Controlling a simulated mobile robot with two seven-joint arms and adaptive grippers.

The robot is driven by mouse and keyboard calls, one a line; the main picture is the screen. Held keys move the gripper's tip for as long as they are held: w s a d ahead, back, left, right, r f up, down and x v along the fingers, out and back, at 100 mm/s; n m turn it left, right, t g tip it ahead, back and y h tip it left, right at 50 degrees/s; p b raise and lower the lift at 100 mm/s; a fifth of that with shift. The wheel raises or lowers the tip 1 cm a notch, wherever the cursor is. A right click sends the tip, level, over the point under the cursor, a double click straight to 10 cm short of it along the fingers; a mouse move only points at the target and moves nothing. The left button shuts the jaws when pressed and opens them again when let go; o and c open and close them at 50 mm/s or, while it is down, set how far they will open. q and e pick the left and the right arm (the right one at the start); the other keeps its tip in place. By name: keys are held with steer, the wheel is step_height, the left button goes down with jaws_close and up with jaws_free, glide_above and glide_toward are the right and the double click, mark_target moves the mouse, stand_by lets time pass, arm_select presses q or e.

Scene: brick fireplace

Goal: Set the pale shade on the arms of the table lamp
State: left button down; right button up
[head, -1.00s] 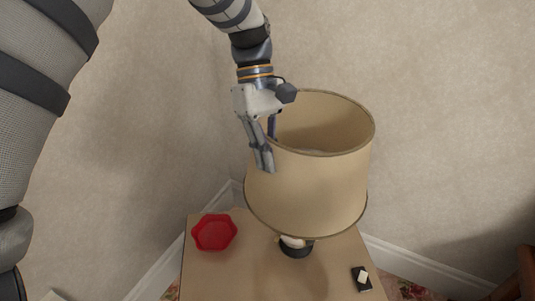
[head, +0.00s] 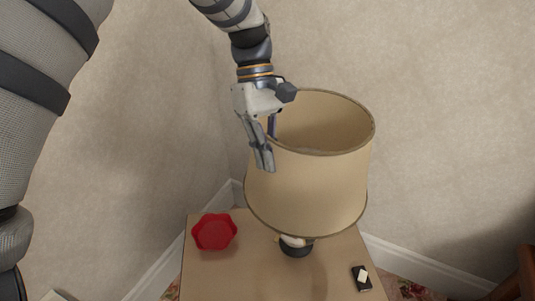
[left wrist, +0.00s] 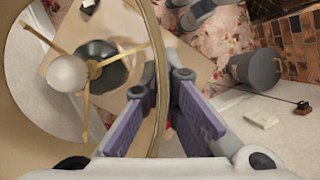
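The pale shade (head: 305,190) stands upright around the top of the table lamp (head: 296,249), whose dark base shows below it. In the left wrist view I look down into the shade (left wrist: 18,85). The lamp's white bulb (left wrist: 67,73) and thin brass arms (left wrist: 116,57) show inside its ring. I cannot tell whether the arms bear the shade. My left gripper (head: 267,150) is at the shade's upper left rim, one finger outside and one inside. In the left wrist view its fingers (left wrist: 160,120) are spread, with the rim between them. My right gripper is not in view.
A red bowl (head: 214,232) is at the left of the small wooden table (head: 235,275). A small dark item with a pale block (head: 362,278) is near its right edge. Walls stand close behind and to the left.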

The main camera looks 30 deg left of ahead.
arm_select(q)
steer(key=shift+f, duration=0.85)
stand_by(0.5)
stand_by(0.9)
steer(key=shift+f, duration=0.3)
stand_by(0.7)
steer(key=c, duration=1.7)
jaws_free()
steer(key=v, duration=1.2)
steer(key=shift+d, duration=0.1)
steer(key=shift+o, duration=0.2)
